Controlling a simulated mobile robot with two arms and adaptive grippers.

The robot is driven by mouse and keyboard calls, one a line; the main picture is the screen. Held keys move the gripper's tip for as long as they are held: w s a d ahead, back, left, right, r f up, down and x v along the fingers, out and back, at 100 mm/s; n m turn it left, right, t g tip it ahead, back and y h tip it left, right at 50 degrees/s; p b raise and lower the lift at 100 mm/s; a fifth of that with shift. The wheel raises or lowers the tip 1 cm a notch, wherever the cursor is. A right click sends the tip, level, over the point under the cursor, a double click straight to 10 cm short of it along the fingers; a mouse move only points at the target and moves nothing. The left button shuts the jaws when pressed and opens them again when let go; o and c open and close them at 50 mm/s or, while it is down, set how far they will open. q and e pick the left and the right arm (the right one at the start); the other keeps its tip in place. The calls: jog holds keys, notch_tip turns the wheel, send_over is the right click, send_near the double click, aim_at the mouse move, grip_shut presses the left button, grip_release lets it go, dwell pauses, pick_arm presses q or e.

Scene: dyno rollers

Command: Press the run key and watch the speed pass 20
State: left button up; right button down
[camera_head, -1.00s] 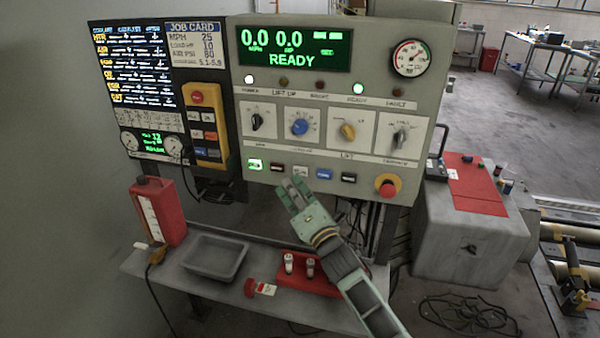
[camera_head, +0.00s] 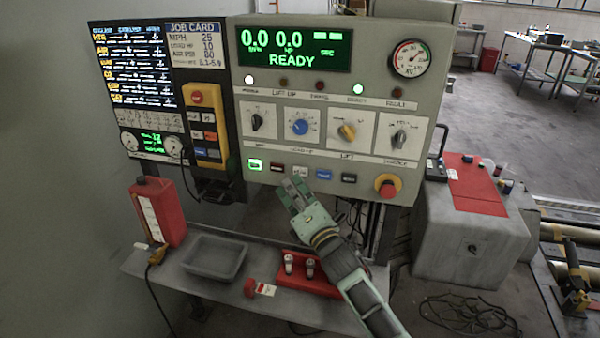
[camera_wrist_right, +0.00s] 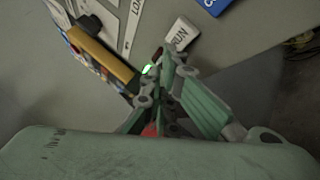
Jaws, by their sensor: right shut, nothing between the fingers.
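The run key (camera_wrist_right: 182,33) is a white key marked RUN in the right wrist view. In the head view it is the pale key (camera_head: 300,171) in the middle of the lower key row on the grey console. My right gripper (camera_head: 292,183) is shut and empty, with its tips just below that key. In the right wrist view the fingertips (camera_wrist_right: 170,57) are close to the key; I cannot tell whether they touch it. The green display (camera_head: 295,48) shows 0.0 for speed, a second 0.0 and READY. My left gripper is not in view.
A red and yellow emergency stop knob (camera_head: 387,187) sits right of the keys. A shelf below holds a grey tray (camera_head: 216,257), a red bottle (camera_head: 158,212) and a red holder (camera_head: 300,287). A yellow pendant (camera_head: 204,127) hangs left.

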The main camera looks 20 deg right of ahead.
jog(key=shift+w, duration=0.1)
jog(key=shift+w+d, duration=0.25)
jog(key=shift+w, duration=0.05)
